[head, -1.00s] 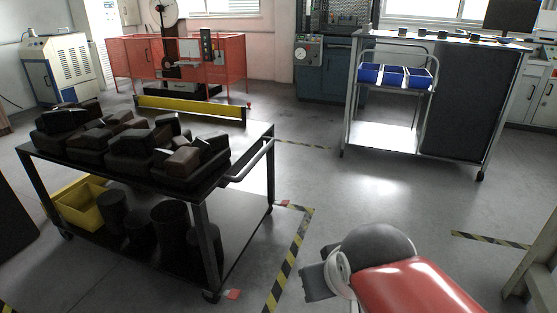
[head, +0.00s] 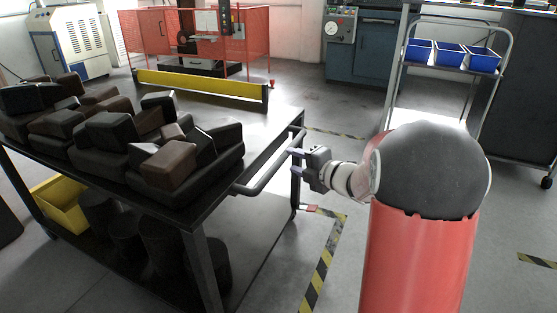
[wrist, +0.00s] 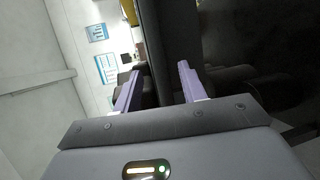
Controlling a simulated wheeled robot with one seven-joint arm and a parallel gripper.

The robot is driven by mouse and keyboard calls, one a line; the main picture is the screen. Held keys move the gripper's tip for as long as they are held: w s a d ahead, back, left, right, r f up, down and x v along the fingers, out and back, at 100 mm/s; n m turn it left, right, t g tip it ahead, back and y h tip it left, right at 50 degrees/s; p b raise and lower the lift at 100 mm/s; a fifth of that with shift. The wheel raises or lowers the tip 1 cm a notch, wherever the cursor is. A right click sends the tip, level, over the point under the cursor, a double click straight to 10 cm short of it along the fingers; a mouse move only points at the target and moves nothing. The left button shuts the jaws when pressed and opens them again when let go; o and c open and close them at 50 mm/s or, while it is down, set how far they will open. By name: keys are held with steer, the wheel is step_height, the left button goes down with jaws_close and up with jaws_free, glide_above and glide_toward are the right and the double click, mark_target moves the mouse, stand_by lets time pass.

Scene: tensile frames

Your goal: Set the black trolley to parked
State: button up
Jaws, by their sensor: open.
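The black trolley (head: 190,215) stands at the left of the head view, with a push handle (head: 262,178) on its right end. Its top is loaded with dark blocks (head: 95,140); a yellow bin (head: 62,205) and dark cylinders stand on the lower shelf. My gripper (head: 297,163) is open just right of the handle, fingers pointing left at it. I cannot tell whether they touch it. In the wrist view, the two purple fingers (wrist: 159,72) are apart, with dark surfaces behind and between them. A yellow-black floor line (head: 322,262) runs right of the trolley.
A red mesh guard (head: 245,35) with a yellow barrier (head: 200,86) stands behind the trolley. A silver cart with blue bins (head: 450,54) stands at the back right. Another striped line (head: 537,259) lies at the right. Floor between is clear.

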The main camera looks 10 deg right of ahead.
steer(key=x, duration=0.7)
steer(key=shift+a, duration=0.1)
steer(key=shift+c, duration=0.2)
jaws_close()
